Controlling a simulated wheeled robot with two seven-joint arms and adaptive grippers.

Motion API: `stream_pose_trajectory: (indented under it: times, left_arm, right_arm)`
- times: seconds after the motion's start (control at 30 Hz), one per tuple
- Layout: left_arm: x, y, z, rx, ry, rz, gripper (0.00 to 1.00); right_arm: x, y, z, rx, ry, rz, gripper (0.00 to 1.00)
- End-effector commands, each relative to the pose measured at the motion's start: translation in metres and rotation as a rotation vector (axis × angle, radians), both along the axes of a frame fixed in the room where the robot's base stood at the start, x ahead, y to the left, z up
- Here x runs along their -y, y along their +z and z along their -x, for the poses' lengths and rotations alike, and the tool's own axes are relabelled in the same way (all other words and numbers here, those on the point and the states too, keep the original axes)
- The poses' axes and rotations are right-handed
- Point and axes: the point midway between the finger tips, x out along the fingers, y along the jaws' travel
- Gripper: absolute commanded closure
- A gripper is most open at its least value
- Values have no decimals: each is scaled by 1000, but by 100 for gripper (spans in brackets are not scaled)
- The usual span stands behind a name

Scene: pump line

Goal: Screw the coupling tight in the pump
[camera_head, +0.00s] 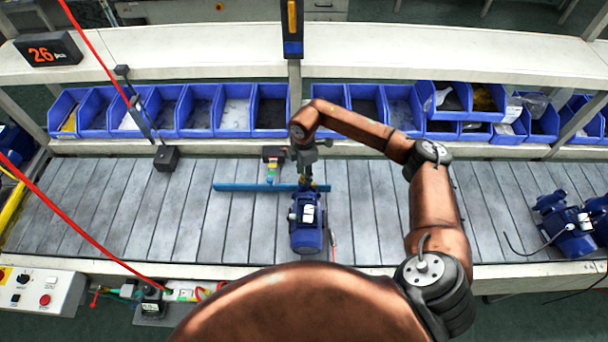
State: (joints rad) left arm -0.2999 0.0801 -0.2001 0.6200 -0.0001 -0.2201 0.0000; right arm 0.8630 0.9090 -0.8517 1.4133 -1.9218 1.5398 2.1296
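A blue pump (306,226) stands on the grey slatted line near the middle of the view. A small brass-coloured part, perhaps the coupling (318,187), shows at its far end. My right arm reaches in from the right, and my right gripper (306,178) points down at the pump's far end. Its fingertips are small and overlap the pump and the part, so I cannot tell whether they are open or shut. My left gripper is not in view.
A blue bar (250,187) lies across the line by the pump. More blue pumps (570,228) stand at the right. Blue bins (232,110) line the back under a white shelf (200,55). A control box (38,288) is at the front left.

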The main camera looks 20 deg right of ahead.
Motion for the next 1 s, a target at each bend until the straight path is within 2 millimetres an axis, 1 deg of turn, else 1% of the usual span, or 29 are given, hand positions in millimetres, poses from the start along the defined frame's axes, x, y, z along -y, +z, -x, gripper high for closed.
stream_pose_trajectory:
  times: [0.03, 0.13, 0.43, 0.63, 0.73, 1.0]
  left_arm:
    - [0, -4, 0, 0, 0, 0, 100]
    - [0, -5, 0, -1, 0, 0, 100]
    - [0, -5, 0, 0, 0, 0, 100]
    - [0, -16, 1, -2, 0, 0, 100]
    - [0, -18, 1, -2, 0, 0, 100]
    - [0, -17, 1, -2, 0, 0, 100]
  right_arm:
    - [0, -2, 0, 1, 44, 1, 66]
    - [0, -2, 0, 0, 104, 0, 66]
    - [0, 0, 0, 0, 125, 0, 66]
    - [0, -2, 0, 1, 327, 1, 66]
    - [0, -2, 0, 0, 397, 0, 66]
    - [0, 0, 0, 0, 412, 0, 66]
